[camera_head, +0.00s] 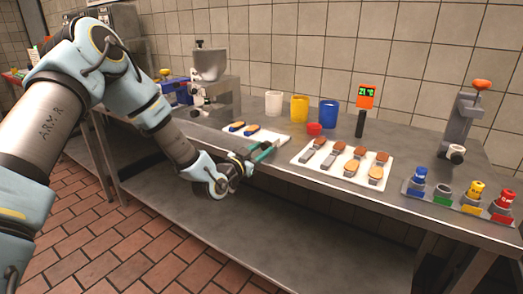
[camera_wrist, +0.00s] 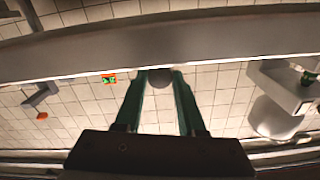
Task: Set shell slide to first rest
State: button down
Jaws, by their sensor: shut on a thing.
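My gripper (camera_head: 266,150), with green fingers, is at the front edge of the bench beside the small white board. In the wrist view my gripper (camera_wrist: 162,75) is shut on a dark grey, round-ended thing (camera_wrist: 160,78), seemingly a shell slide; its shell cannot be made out. In the head view the fingers mostly hide it. On the large white board (camera_head: 300,160) lie several shell slides (camera_head: 355,153) with brown shells and grey handles. The small white board (camera_head: 268,134) bears two tan-and-blue pieces (camera_head: 250,128).
A grey machine (camera_head: 208,75) stands behind the small board. A dispenser (camera_head: 461,120) and a rack of coloured jars (camera_head: 433,197) are at right.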

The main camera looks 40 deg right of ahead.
aim_at(225, 146)
jog(key=w+a+b, duration=0.1)
jog(key=w, duration=0.3)
jog(key=w+a+b, duration=0.1)
jog(key=w+b, duration=0.1)
jog(key=w, duration=0.3)
jog(key=w+a+b, duration=0.1)
jog(key=w+b, duration=0.1)
jog(key=w, duration=0.2)
jog(key=shift+w+a, duration=0.2)
jog(key=shift+a, duration=0.05)
jog(key=shift+w+a, duration=0.15)
jog(key=shift+w, duration=0.4)
jog(key=c, duration=0.5)
grip_release()
jog(key=shift+a, duration=0.1)
jog(key=b+v, duration=0.2)
jog(key=v, duration=0.8)
jog(key=shift+a, duration=0.3)
